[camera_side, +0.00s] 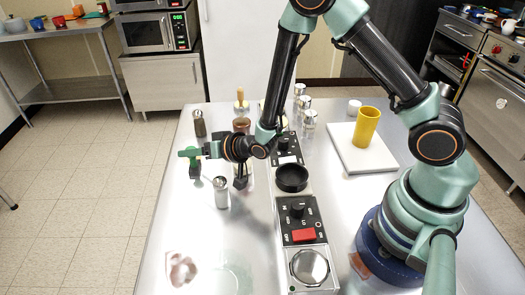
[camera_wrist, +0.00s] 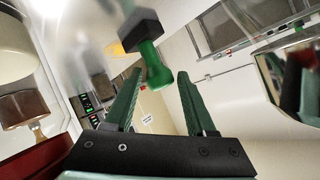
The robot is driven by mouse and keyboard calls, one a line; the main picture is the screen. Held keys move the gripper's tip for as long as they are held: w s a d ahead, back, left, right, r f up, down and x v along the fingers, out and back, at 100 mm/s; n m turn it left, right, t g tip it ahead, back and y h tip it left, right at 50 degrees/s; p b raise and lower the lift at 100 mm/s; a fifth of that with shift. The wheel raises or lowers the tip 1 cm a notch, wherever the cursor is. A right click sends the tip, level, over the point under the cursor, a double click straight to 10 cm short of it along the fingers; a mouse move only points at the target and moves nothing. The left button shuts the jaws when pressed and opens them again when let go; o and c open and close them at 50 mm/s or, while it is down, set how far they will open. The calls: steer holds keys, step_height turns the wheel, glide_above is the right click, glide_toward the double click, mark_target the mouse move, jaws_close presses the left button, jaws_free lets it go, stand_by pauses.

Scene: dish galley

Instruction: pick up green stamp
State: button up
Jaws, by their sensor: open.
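The green stamp (camera_wrist: 152,66) has a green handle and a black base. In the wrist view it shows upside down, handle end pointing towards the gap between my fingers. My gripper (camera_wrist: 160,76) is open, one finger on each side of that gap, with nothing clamped. In the side view my gripper (camera_side: 190,153) reaches out to the left, low over the table. The stamp (camera_side: 195,169) shows there as a small dark green shape at the fingertips, partly hidden. I cannot tell whether a finger touches it.
A metal-topped shaker (camera_side: 221,192) stands close to the right of the stamp. A dark grinder (camera_side: 199,124) stands behind it. A black bowl (camera_side: 291,178) sits on the control strip. A yellow cup (camera_side: 367,125) stands on a white board (camera_side: 349,154).

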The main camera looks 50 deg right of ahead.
steer(key=shift+c, duration=0.3)
jaws_close()
steer(key=shift+r, duration=0.2)
